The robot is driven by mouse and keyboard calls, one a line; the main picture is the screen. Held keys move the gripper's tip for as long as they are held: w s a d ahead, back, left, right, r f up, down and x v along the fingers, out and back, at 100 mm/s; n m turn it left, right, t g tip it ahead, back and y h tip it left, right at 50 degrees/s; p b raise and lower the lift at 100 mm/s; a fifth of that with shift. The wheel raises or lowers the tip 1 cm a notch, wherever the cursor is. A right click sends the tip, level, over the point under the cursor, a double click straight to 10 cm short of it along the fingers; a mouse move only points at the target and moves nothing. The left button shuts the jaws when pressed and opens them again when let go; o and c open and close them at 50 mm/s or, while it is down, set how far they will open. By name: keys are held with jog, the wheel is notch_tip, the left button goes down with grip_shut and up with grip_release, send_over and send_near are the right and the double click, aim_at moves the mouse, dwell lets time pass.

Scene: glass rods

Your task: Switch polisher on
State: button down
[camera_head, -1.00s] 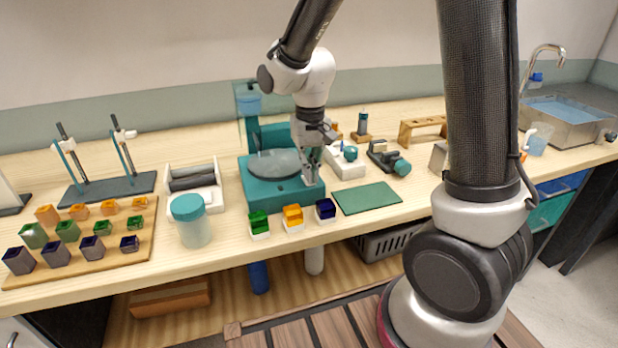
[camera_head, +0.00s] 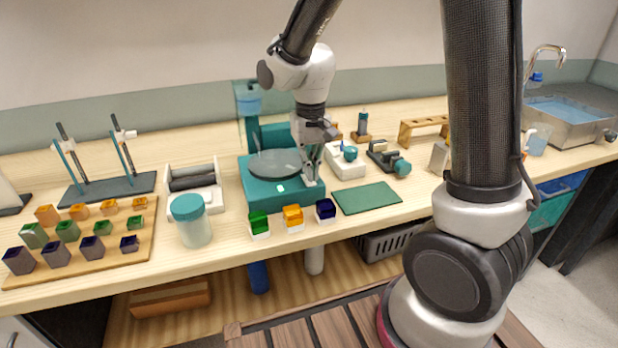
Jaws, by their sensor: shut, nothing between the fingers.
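The polisher (camera_head: 258,192) is a teal box-shaped machine with a round grey disc (camera_head: 275,164) on top, standing mid-bench. A small pale, bright spot (camera_head: 281,188) shows on the front of its top, like a lit indicator. My gripper (camera_head: 312,180) points down at the polisher's front right corner, with its fingers closed and empty. The fingertips are at or just above the surface; I cannot tell whether they touch. Any switch under the fingertips is hidden.
Green, orange and dark blue blocks (camera_head: 292,216) stand along the bench front. A green mat (camera_head: 366,198) lies right of the polisher. A teal-lidded jar (camera_head: 192,222) and a white tray with a dark roller (camera_head: 192,178) are left. Small devices stand behind the mat.

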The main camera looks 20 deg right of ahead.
jog(key=shift+r, duration=2.65)
jog(key=s+d+r+t, duration=0.2)
jog(key=s+d+r, duration=0.3)
jog(key=s+d, duration=0.2)
jog(key=s+d+r+t, duration=0.2)
jog(key=s+d+r, duration=0.3)
jog(key=s+d, duration=0.3)
jog(key=s, duration=0.4)
jog(key=shift+r, duration=0.25)
jog(key=shift+a, duration=0.15)
